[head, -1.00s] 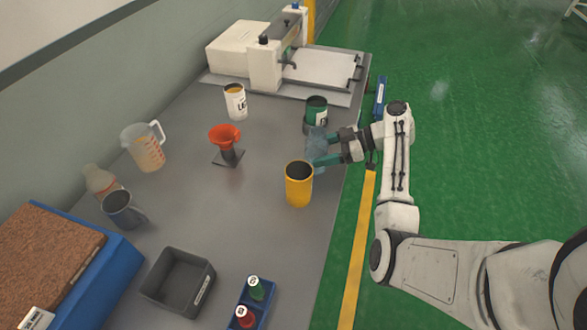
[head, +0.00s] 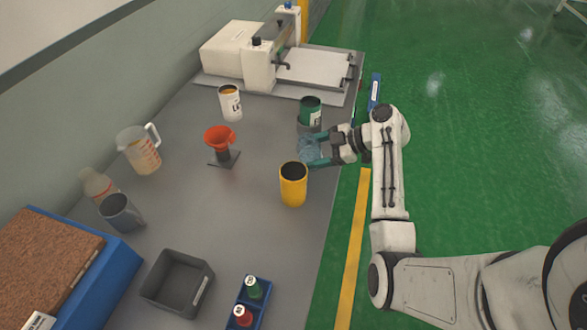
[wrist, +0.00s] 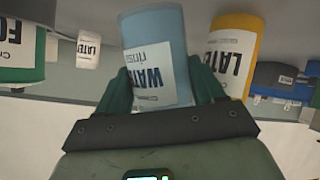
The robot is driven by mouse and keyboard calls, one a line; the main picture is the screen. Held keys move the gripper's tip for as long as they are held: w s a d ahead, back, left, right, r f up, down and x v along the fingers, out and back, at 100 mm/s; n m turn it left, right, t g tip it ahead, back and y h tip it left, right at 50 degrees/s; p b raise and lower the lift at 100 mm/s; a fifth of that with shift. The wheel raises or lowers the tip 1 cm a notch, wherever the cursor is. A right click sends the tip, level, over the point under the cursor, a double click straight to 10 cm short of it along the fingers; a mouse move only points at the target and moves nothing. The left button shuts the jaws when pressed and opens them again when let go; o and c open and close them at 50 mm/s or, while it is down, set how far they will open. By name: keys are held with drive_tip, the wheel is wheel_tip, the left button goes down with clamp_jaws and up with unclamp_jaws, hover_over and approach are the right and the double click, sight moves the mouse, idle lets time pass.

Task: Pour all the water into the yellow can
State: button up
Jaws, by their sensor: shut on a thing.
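The yellow can (head: 293,188) stands upright on the table with its dark open top showing. It also shows in the wrist view (wrist: 236,50), right of the cup, with a white label. My gripper (head: 318,153) is shut on a bluish cup (head: 308,150), just behind the can and slightly to its right in the head view. In the wrist view the cup (wrist: 155,45), labelled "WATER rinse", sits between my fingers (wrist: 157,90) and leans a little. The water inside cannot be made out.
A green can (head: 309,112) stands close behind the cup. An orange funnel on a stand (head: 220,140), a white can (head: 230,103) and a measuring jug (head: 139,150) stand farther left. A grey bin (head: 177,282) and a blue bottle rack (head: 262,300) are in front.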

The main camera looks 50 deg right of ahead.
sight(313, 137)
drive_tip(key=shift+a+r+n+h+p, duration=0.2)
drive_tip(key=shift+r+n+h+p, duration=0.05)
drive_tip(key=shift+r, duration=0.2)
drive_tip(key=shift+a+r+n+h+p, duration=0.15)
drive_tip(key=shift+r+n+h+p, duration=0.1)
drive_tip(key=shift+r, duration=0.2)
drive_tip(key=r+p, duration=0.1)
drive_tip(key=a+r+n+h+p, duration=0.1)
drive_tip(key=r, duration=0.1)
drive_tip(key=shift+s+r, duration=0.1)
drive_tip(key=shift+r, duration=0.05)
drive_tip(key=shift+d+f+b, duration=0.1)
drive_tip(key=shift+f+b, duration=0.35)
drive_tip(key=shift+b, duration=0.1)
drive_tip(key=shift+n+h+b, duration=0.35)
drive_tip(key=shift+n+h, duration=0.05)
drive_tip(key=shift+h, duration=0.1)
drive_tip(key=shift+d+r+h, duration=0.1)
drive_tip(key=shift+r+h, duration=0.2)
drive_tip(key=shift+d+r+n+t+h, duration=0.1)
drive_tip(key=shift+r+n+t+h, duration=0.2)
drive_tip(key=shift+r+n, duration=0.1)
drive_tip(key=shift+d+f+n+h+b, duration=0.1)
drive_tip(key=shift+f+n+h+b, duration=0.3)
drive_tip(key=shift+b, duration=0.85)
drive_tip(key=shift+r+n+t+h+b, duration=0.3)
drive_tip(key=shift+r+n+h+b, duration=0.3)
drive_tip(key=shift+r+h, duration=0.15)
